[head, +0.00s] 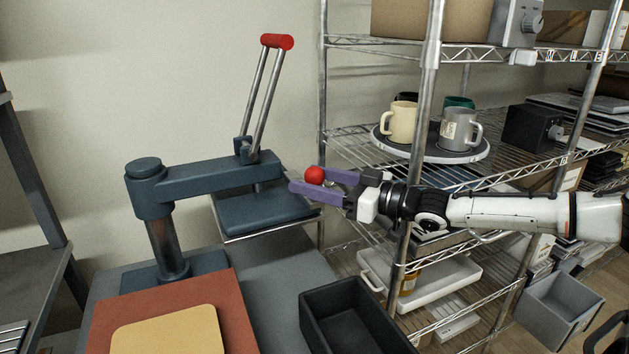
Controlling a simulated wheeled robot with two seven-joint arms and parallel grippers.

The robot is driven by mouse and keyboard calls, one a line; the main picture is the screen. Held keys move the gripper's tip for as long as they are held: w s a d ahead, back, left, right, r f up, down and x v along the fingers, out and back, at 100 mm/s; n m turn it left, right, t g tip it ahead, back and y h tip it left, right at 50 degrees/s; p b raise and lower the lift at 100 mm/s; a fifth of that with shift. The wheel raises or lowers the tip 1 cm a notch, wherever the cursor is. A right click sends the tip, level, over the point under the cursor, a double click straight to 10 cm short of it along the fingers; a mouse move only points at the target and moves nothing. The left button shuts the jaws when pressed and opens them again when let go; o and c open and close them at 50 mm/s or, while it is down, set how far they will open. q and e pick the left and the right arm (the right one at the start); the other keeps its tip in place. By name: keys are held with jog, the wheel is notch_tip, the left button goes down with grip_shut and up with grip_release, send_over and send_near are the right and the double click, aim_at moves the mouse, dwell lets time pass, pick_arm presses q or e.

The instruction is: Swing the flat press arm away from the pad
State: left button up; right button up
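The flat press has a dark blue-grey swing arm (215,176) on a post (165,245). A flat dark press plate (265,208) hangs under its right end. The arm points right, and the plate is clear of the tan pad (168,332) at the lower left. A raised lever with a red grip (277,41) stands on the arm. A red ball knob (314,174) is at the arm's right end. My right gripper (309,181) has its purple fingers on either side of this knob; whether they press it is unclear. My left gripper is not in view.
The pad lies on a red-brown board (239,315) on a grey table (268,275). An empty black bin (347,320) stands at the table's right. Wire shelving (427,90) is close beside my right arm, with mugs on a round tray (477,155).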

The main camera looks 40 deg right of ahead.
notch_tip(320, 180, up, 10)
jog(key=shift+r+p, duration=0.1)
jog(key=shift+p, duration=0.35)
dwell(0.6)
